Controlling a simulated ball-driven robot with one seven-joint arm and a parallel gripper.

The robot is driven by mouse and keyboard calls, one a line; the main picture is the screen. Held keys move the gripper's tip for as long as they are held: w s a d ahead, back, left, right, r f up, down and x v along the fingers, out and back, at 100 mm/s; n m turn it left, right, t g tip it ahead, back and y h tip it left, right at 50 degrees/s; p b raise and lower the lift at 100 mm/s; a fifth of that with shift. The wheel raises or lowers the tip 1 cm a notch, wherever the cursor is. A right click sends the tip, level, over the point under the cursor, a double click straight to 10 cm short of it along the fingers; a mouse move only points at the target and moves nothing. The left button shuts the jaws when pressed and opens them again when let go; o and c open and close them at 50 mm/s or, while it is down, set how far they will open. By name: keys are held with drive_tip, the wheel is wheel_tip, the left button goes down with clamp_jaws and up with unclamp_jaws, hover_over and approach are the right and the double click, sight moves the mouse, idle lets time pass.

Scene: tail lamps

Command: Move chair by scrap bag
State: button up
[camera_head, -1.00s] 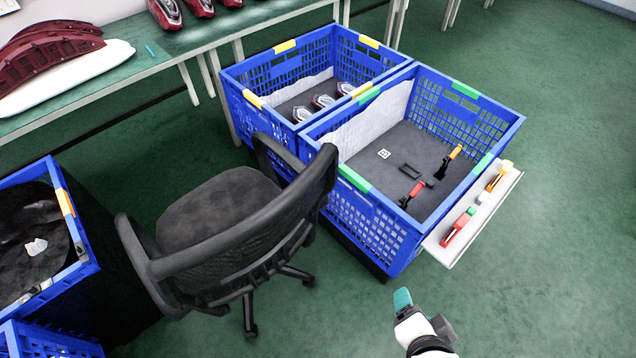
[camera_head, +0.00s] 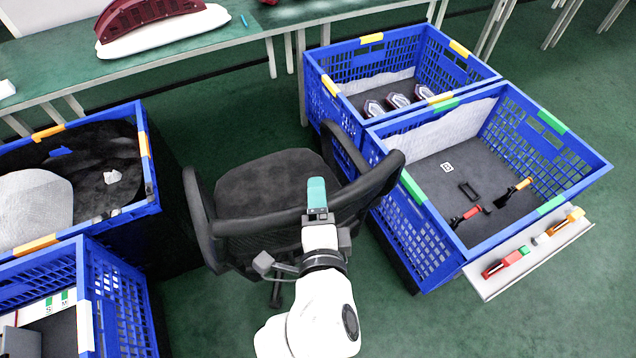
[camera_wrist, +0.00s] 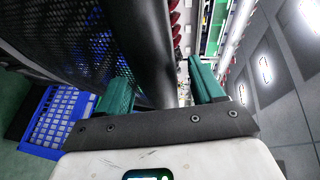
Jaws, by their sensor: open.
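The black office chair (camera_head: 262,185) stands between the blue crates, its seat toward the far table and its back toward me. My gripper (camera_head: 317,193), with teal fingers, is at the top edge of the backrest. In the wrist view my gripper (camera_wrist: 160,78) is open, and the chair's backrest rim (camera_wrist: 148,45) runs down between or just beyond the two fingers; I cannot tell if they touch it. A black bag (camera_head: 105,165), likely the scrap bag, lines the orange-marked blue crate at left, with pale scraps in it.
Right of the chair, close to it, stands a green-marked blue crate (camera_head: 412,238) with tools and a white side shelf (camera_head: 520,262). A yellow-marked crate (camera_head: 318,92) is behind. Another crate (camera_head: 120,300) is at front left. Green floor (camera_head: 560,320) is free at right.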

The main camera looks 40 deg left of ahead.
drive_tip(key=shift+x, duration=2.2)
drive_tip(key=shift+f, duration=0.1)
clamp_jaws()
